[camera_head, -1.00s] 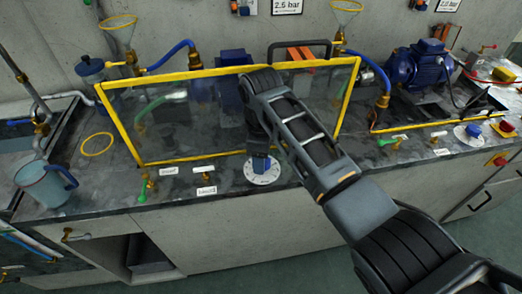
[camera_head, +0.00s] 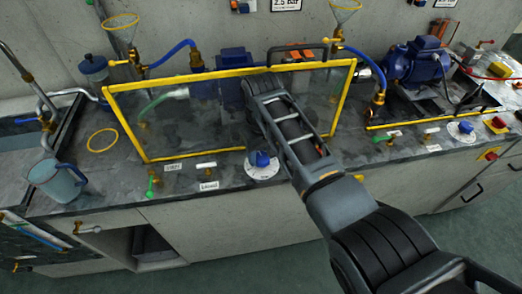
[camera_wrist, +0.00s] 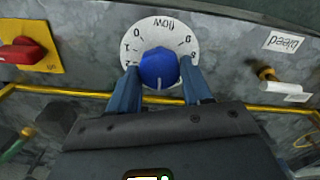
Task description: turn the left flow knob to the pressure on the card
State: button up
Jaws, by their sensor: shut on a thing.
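The left flow knob (camera_head: 261,159) is a blue knob on a white round dial at the counter's front edge. In the wrist view the blue knob (camera_wrist: 158,68) sits between the two fingers of my gripper (camera_wrist: 160,82), which is shut on it. The knob's pale line points down in that picture. The dial (camera_wrist: 160,26) reads upside down, with some numbers hidden by the knob and fingers. A card (camera_head: 286,4) on the wall above reads 2.5 bar and is cut by the top edge. In the head view my arm hides most of my gripper.
A yellow-framed clear screen (camera_head: 135,122) stands close behind the knob. A jug (camera_head: 55,182) stands at left. A second blue knob (camera_head: 466,127) is at right.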

aim_at(262, 156)
jog(key=shift+m, duration=0.9)
jog(key=o, duration=1)
jog(key=shift+o, duration=0.2)
jog(key=shift+r, duration=0.1)
notch_tip(262, 156, up, 8)
jog(key=shift+f, duration=0.15)
